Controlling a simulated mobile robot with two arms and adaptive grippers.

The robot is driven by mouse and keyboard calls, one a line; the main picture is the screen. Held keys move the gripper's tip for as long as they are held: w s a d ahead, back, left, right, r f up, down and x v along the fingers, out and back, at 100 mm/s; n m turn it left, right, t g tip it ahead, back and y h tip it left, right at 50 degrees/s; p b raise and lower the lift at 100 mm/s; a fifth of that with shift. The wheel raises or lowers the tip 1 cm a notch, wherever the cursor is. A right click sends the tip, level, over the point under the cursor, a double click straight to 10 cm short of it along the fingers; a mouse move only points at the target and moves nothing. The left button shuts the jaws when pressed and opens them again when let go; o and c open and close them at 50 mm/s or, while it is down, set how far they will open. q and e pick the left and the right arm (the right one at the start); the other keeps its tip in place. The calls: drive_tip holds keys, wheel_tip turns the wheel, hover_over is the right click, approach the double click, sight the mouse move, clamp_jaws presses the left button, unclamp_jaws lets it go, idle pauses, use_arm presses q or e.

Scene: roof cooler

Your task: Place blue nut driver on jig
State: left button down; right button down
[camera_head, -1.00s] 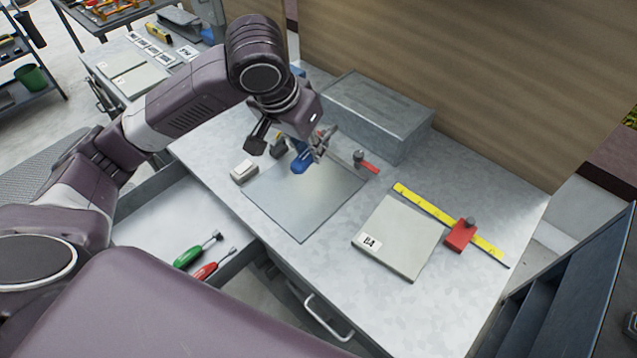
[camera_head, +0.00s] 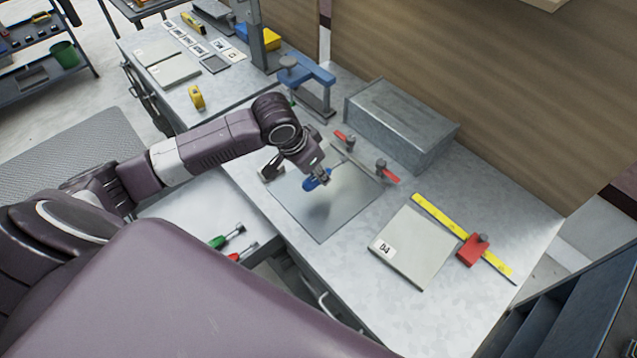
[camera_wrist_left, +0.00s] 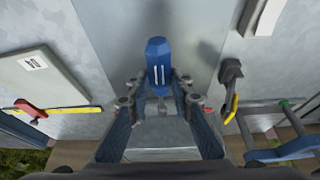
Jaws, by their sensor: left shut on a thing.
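The blue nut driver (camera_head: 312,183) is in my left gripper (camera_head: 327,174), over the upper part of a grey metal plate (camera_head: 322,222) on the bench. In the left wrist view, its blue handle (camera_wrist_left: 159,58) points away between the fingers of the left gripper (camera_wrist_left: 160,106), which are shut on its shaft. I cannot tell whether the driver touches the plate. Red-handled clamps (camera_head: 386,171) stand at the plate's far edge. No part is labelled as the jig; the plate with clamps may be it. My right gripper is not in view.
A grey metal box (camera_head: 402,120) stands behind the plate. A board marked 04 (camera_head: 412,250) and a yellow rule (camera_head: 440,215) with a red block (camera_head: 472,250) lie to the right. Green (camera_head: 226,238) and red-handled drivers lie in the open drawer. A blue clamp stand (camera_head: 308,72) is at the back.

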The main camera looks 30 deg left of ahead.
sight(318, 194)
use_arm(q)
drive_tip(key=shift+d+f, duration=0.1)
drive_tip(key=shift+f, duration=0.6)
wheel_tip(318, 194, down, 4)
drive_tip(key=shift+p, duration=0.35)
drive_tip(key=shift+f, duration=0.15)
drive_tip(key=c, duration=1.7)
unclamp_jaws()
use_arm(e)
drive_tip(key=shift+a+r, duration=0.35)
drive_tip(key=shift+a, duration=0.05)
use_arm(q)
drive_tip(key=b+v, duration=0.1)
drive_tip(key=v, duration=1.1)
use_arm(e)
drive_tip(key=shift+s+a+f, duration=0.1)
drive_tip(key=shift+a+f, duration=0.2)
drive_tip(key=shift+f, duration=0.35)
